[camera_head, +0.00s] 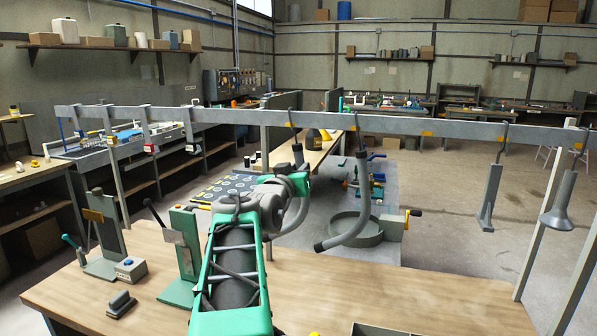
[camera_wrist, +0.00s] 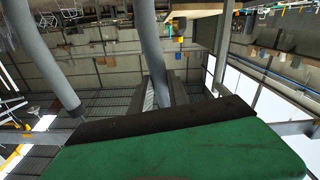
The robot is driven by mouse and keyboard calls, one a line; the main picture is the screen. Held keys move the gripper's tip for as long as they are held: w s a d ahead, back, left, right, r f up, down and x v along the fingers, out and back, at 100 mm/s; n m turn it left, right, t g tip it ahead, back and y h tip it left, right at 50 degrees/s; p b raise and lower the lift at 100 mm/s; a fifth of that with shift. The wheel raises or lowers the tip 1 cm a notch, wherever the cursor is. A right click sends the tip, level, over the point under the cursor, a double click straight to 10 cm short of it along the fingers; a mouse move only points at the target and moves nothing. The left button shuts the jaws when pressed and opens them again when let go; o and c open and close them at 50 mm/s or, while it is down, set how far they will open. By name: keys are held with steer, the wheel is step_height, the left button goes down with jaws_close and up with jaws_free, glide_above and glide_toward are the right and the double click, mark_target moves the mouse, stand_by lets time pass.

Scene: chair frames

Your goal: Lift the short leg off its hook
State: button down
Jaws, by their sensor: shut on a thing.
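The short leg (camera_head: 299,211), a curved grey tube, is beside my gripper (camera_head: 281,189), below a dark hook (camera_head: 293,112) on the rail. My arm covers part of it in the head view. In the wrist view, the dark jaws (camera_wrist: 166,92) are shut on this grey tube (camera_wrist: 150,42), which passes between them. I cannot tell whether its top still touches the hook.
A second curved tube (camera_head: 361,195) hangs just right of the held one and also shows in the wrist view (camera_wrist: 42,58). A straight leg (camera_head: 490,195) and a cone-ended part (camera_head: 564,195) hang further right on the rail (camera_head: 400,126). A wooden bench (camera_head: 400,305) lies below.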

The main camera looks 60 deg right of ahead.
steer(key=shift+r+p, duration=0.35)
steer(key=shift+r, duration=0.65)
steer(key=shift+a, duration=0.1)
stand_by(0.3)
steer(key=shift+s+a+b, duration=0.2)
steer(key=shift+a+b, duration=1.1)
steer(key=shift+b, duration=0.1)
steer(key=shift+a, duration=0.15)
steer(key=a, duration=0.1)
steer(key=a+b, duration=0.1)
steer(key=a, duration=0.1)
steer(key=a+r+b, duration=0.1)
steer(key=a, duration=0.1)
steer(key=shift+s, duration=0.4)
